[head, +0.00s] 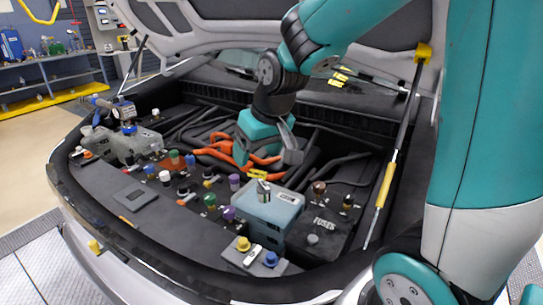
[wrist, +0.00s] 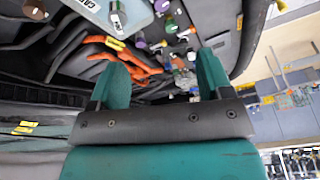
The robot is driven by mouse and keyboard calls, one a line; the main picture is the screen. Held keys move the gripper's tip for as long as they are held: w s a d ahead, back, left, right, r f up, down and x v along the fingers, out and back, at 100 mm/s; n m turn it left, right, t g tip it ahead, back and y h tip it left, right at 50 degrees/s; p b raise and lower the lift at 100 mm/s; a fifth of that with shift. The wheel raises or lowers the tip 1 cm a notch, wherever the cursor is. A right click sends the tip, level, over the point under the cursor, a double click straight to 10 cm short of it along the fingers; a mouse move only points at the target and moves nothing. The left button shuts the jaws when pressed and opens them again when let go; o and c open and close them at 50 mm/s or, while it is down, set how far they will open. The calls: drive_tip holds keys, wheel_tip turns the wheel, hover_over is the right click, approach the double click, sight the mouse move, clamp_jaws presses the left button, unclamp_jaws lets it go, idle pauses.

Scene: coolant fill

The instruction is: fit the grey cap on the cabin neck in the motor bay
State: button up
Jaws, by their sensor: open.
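My gripper (head: 266,156) hangs over the middle of the motor bay, above the orange hoses. Its two teal fingers stand wide apart in the wrist view (wrist: 160,75), with nothing held between them. A pale blue tank (head: 283,216) sits at the front right of the bay, with a neck (head: 263,187) on top. Part of the tank shows at the top of the wrist view, with cut-off lettering beginning "CA" (wrist: 91,5). A small round grey piece (head: 313,239) sits on the black fuse box; I cannot tell whether it is the grey cap.
Several coloured caps, including green (head: 210,201) and purple (head: 235,181), stand close together left of the tank. A front tray (head: 239,259) carries a yellow cap (head: 243,243) and a blue cap (head: 271,258). A hood strut (head: 386,185) slants along the right side.

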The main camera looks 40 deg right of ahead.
sight(264, 184)
drive_tip(key=w+d+f+m+h, duration=0.2)
drive_tip(key=w+d+f, duration=0.1)
drive_tip(key=d, duration=0.4)
drive_tip(key=shift+t, duration=0.4)
drive_tip(key=x, duration=1.6)
drive_tip(key=shift+w+a+f+p, duration=0.1)
drive_tip(key=shift+w+f+p, duration=0.1)
drive_tip(key=shift+f+p, duration=0.15)
drive_tip(key=c, duration=0.9)
drive_tip(key=shift+o, duration=1.2)
drive_tip(key=shift+c, duration=1)
drive_tip(key=shift+f, duration=0.1)
drive_tip(key=shift+m+g+h, duration=0.3)
drive_tip(key=shift+m+h, duration=0.1)
drive_tip(key=shift+m, duration=1.2)
